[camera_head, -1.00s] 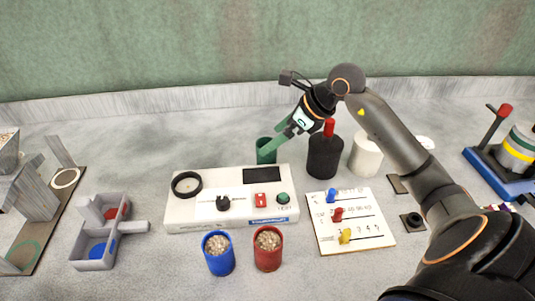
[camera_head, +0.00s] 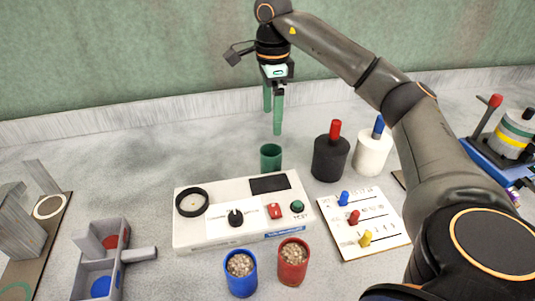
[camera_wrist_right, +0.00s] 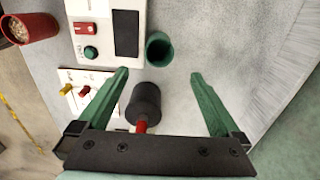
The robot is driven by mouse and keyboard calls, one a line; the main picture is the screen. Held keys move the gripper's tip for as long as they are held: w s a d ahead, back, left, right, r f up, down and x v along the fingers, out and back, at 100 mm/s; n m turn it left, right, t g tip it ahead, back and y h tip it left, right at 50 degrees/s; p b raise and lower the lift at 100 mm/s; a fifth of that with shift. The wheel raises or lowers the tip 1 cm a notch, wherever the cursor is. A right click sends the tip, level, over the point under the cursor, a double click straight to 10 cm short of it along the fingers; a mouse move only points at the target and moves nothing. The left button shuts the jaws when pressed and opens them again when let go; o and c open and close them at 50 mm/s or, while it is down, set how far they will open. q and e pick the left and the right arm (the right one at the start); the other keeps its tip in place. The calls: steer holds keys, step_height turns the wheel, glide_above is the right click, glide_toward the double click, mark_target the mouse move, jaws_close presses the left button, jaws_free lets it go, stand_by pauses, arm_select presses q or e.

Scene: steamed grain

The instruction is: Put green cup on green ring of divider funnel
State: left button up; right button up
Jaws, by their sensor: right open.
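The green cup (camera_head: 271,157) stands upright on the table behind the white device. In the right wrist view the cup (camera_wrist_right: 159,49) shows its open mouth, just beyond and between the fingertips. My right gripper (camera_head: 273,122) is open and empty, its green fingers pointing down above the cup and apart from it. It also shows in the right wrist view (camera_wrist_right: 160,75). Part of a green ring (camera_head: 17,287) shows on the brown board at the lower left, cut by the picture edge. The grey structure (camera_head: 22,228) over that board is only partly in view. My left gripper is not in view.
The white device (camera_head: 215,232) stands in front of the cup. A black container (camera_head: 330,158) and a white one (camera_head: 372,153) stand to its right. Blue (camera_head: 240,284) and red (camera_head: 292,272) grain cups stand in front. A grey divided tray (camera_head: 85,285) is at left.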

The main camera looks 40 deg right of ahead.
glide_toward(271, 153)
steer(key=s+a+f, duration=0.1)
steer(key=s+f, duration=0.1)
steer(key=shift+w+a+f+b, duration=0.1)
steer(key=shift+a+f+b, duration=0.1)
steer(key=shift+f, duration=1.35)
steer(key=shift+a+f+b, duration=0.1)
steer(key=shift+f+b, duration=0.05)
steer(key=shift+f, duration=1.35)
steer(key=shift+r, duration=0.15)
steer(key=c, duration=1.5)
